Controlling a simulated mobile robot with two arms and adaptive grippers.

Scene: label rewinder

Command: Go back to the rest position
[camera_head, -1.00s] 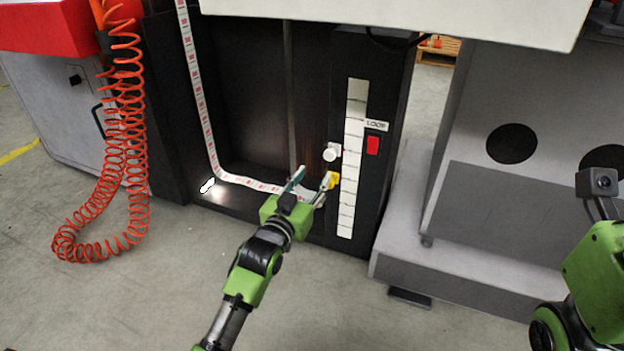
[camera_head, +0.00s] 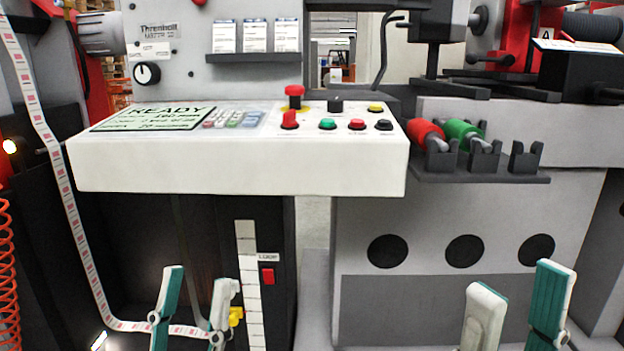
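My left gripper (camera_head: 198,279) shows at the bottom left, with its two green-and-white fingers upright and apart. I see nothing held between them. The white label strip (camera_head: 68,205) hangs down at the left and curves along the bottom behind these fingers. A yellow part (camera_head: 236,316) shows just right of the gripper's right finger; I cannot tell whether they touch. My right gripper (camera_head: 520,278) is at the bottom right, before the grey cabinet, with its fingers upright, apart and empty. The rest of both arms is out of view.
A white control panel (camera_head: 240,178) with buttons and a READY screen (camera_head: 150,116) juts out above the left gripper. A dark rack (camera_head: 480,178) holds a red and a green roll. A red switch (camera_head: 268,275) sits beside the white scale. A red coiled hose (camera_head: 8,270) hangs far left.

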